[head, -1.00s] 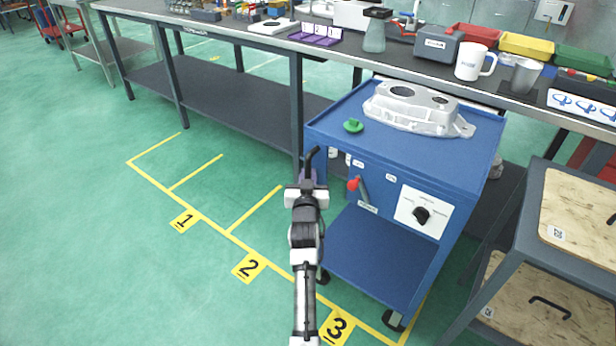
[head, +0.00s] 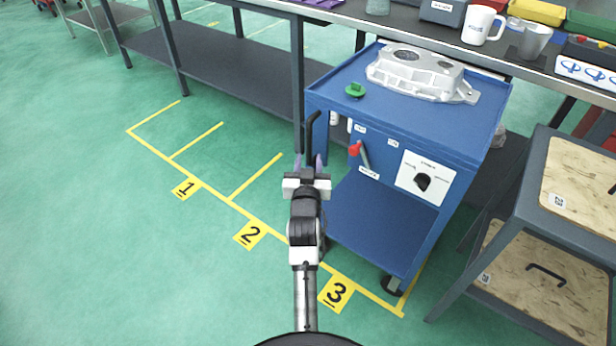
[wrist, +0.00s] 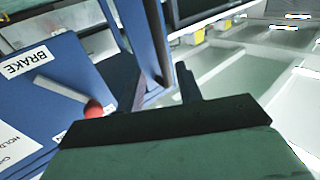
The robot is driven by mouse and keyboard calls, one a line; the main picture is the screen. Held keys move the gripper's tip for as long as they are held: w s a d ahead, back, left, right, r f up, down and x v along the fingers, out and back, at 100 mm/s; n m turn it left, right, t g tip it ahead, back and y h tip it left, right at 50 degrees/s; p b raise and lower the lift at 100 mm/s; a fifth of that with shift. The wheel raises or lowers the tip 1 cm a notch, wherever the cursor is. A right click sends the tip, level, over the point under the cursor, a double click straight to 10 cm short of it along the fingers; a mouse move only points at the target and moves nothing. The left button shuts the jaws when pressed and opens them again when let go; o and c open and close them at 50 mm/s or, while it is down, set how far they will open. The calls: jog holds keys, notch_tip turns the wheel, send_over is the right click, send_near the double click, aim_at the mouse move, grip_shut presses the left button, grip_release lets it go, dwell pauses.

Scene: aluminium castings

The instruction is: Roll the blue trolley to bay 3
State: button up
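The blue trolley (head: 388,219) stands over bay 3, beside the yellow "3" label (head: 335,292). Its front castor (head: 392,286) is just inside the front line. Its left far side is hidden. A black upright handle (head: 311,131) is at its left front corner. A lever with a red knob (head: 354,150) is on its front; the wrist view shows the knob (wrist: 93,109) near a BRAKE label. My gripper (head: 309,162) is open, its fingers apart, just below and in front of the handle. In the wrist view a dark bar rises beyond and between the fingers (wrist: 160,90).
A casting (head: 420,75) and a green knobbed part (head: 355,90) lie on the trolley top. A grey workbench (head: 350,18) runs behind. A grey rack with wooden boards (head: 580,180) stands close at the right. Bays 1 (head: 185,188) and 2 (head: 250,234) are clear floor.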

jog(key=shift+s+a, duration=0.1)
jog(key=shift+s, duration=2.65)
